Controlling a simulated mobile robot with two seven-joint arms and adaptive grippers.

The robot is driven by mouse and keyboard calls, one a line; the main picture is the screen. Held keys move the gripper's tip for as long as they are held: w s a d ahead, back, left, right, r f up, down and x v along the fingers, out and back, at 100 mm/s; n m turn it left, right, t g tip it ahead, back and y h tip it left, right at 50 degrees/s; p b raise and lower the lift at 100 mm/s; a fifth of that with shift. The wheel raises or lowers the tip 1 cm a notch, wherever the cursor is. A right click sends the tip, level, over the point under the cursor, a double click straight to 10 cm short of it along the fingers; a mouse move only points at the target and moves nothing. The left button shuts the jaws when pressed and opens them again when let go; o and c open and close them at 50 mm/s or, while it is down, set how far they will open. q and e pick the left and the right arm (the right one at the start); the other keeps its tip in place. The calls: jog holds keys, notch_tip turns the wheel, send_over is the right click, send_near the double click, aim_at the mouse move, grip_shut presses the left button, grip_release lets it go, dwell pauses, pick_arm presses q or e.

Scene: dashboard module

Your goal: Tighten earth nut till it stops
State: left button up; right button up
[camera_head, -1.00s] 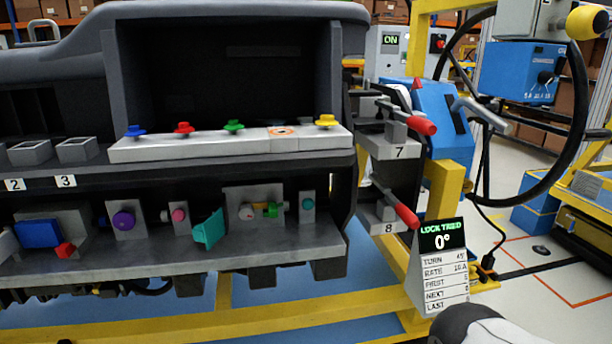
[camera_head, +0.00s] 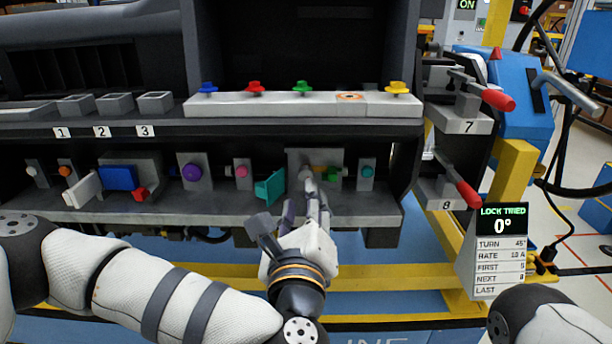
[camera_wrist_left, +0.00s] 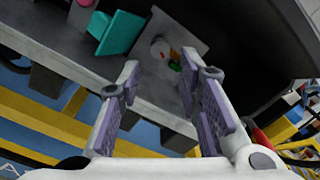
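A grey plate (camera_head: 295,158) on the lower shelf carries a small silver round part with a red mark (camera_wrist_left: 160,48) and a green fitting (camera_head: 334,174). The silver part looks like the earth nut, but no label confirms it. My left gripper (camera_head: 304,208) is in front of this plate, pointing at it, and partly hides the silver part in the head view. In the left wrist view, its two fingers (camera_wrist_left: 160,72) are spread with nothing between them, and the nut is beyond their tips, apart from them. My right gripper is out of view.
A teal flap (camera_head: 270,187) sticks out just left of the plate. A teal knob (camera_head: 367,171) is to its right. Red-handled clamps 7 (camera_head: 497,100) and 8 (camera_head: 467,193) stand at the right. A display (camera_head: 502,226) reads "LOCK TRIED 0°". The shelf overhangs above.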

aim_at(305, 176)
pick_arm(q)
jog(key=w, duration=0.9)
jog(key=shift+d+f, duration=0.1)
jog(key=shift+d, duration=0.05)
grip_shut()
